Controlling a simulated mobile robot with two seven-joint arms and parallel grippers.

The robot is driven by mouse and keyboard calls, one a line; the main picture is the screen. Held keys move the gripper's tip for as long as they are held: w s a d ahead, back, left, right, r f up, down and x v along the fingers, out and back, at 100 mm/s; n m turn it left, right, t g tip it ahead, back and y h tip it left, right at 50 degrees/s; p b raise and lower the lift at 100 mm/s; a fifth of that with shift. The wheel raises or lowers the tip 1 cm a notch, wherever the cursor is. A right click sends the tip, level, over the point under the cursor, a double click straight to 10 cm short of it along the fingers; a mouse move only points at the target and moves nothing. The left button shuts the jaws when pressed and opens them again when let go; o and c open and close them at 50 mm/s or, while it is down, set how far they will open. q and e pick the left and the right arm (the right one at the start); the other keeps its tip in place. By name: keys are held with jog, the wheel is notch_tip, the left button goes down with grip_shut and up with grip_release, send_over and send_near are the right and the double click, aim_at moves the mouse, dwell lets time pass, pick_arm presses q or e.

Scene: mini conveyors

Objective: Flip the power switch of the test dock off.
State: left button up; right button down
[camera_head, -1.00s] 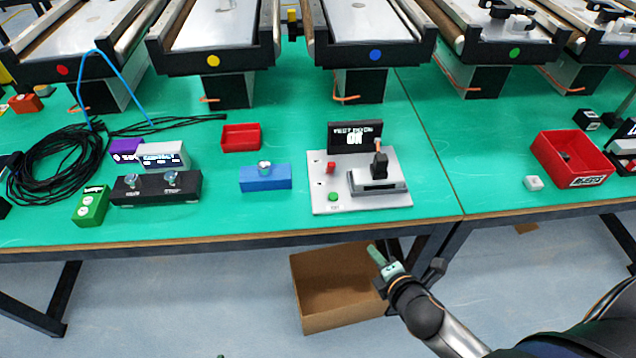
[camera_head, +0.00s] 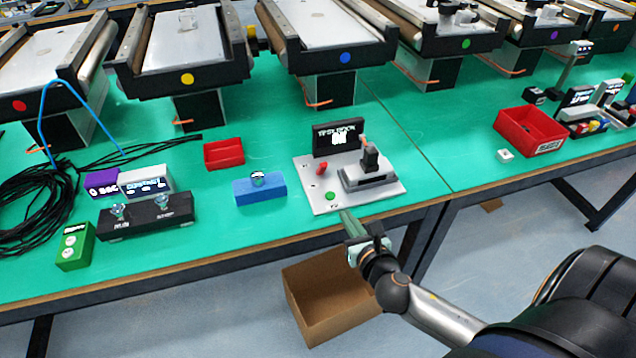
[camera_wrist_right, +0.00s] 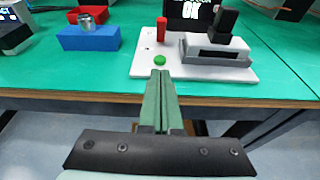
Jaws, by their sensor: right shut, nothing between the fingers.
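The test dock is a light grey plate (camera_head: 313,193) near the table's front edge. A green button (camera_head: 330,196) is at the front. My right gripper (camera_head: 346,216) is shut and empty, just in front of the plate's front edge. My left gripper is out of view.
A blue block (camera_head: 260,189) with a metal knob and a red tray (camera_head: 224,153) stand left of the dock. A cardboard box (camera_head: 331,295) is below the table edge.

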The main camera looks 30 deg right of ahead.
aim_at(332, 201)
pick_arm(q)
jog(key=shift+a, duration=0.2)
pick_arm(e)
jog(key=shift+w+a+r+n, duration=0.1)
jog(key=shift+r+n, duration=0.05)
jog(key=shift+n, duration=0.15)
jog(key=x, duration=1)
jog(key=shift+w+b, duration=0.1)
jog(key=shift+b, duration=0.25)
jog(key=shift+w+d+r+p, duration=0.15)
jog(key=shift+w+r+p, duration=0.1)
jog(key=shift+w+r, duration=0.25)
jog(key=shift+w+d+r+p, duration=0.2)
jog(key=shift+w+r, duration=0.2)
jog(key=shift+w, duration=0.15)
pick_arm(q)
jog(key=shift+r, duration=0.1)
pick_arm(e)
jog(key=shift+w+d+r, duration=0.1)
jog(key=shift+w+r, duration=0.1)
jog(key=shift+w, duration=0.35)
